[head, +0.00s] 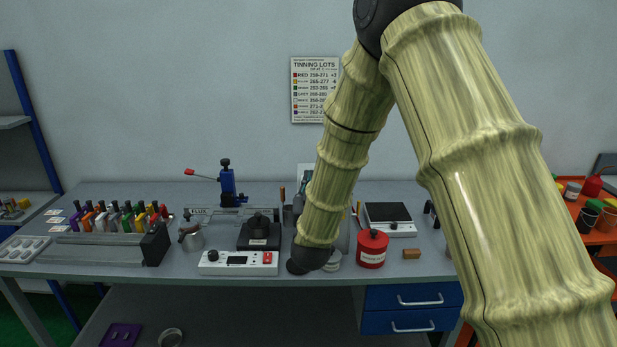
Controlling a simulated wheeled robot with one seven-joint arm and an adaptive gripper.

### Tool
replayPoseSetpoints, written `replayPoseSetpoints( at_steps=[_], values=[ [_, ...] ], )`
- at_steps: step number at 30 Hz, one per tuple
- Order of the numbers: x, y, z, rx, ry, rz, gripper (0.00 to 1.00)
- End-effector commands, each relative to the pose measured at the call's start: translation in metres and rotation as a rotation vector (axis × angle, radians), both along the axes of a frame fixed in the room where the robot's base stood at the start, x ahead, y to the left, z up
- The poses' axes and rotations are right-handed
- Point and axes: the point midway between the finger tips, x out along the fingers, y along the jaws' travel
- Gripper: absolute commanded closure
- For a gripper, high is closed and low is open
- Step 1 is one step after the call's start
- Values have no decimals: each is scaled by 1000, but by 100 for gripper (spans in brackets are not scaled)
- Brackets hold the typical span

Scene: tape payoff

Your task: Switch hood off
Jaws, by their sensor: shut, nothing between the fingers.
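I cannot make out the hood for sure. No hood switch can be made out. A white control box (210,264) with a dark knob, a small display and a red switch (267,258) sits at the bench's front edge. My arm comes down from the top to a dark wrist joint low over the bench, just right of this box. My gripper's fingers do not show; the arm hides what lies behind it.
A black heater-like block (258,236) and a metal jug (191,239) stand behind the box. A red can (372,249), a small brown block (411,254) and a scale (388,214) are right of my wrist.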

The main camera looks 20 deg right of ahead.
Motion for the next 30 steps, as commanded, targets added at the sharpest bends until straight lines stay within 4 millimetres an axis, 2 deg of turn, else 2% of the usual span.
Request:
replayPoseSetpoints(
  at_steps=[5, 21, 24, 30],
  values=[
    [15, -5, 6, 0, 0, -1, 100],
    [95, -28, 22, 1, 2, 0, 100],
    [91, -26, 8, 0, 5, 1, 100],
    [89, -26, -9, 0, 3, 0, 100]
  ],
)
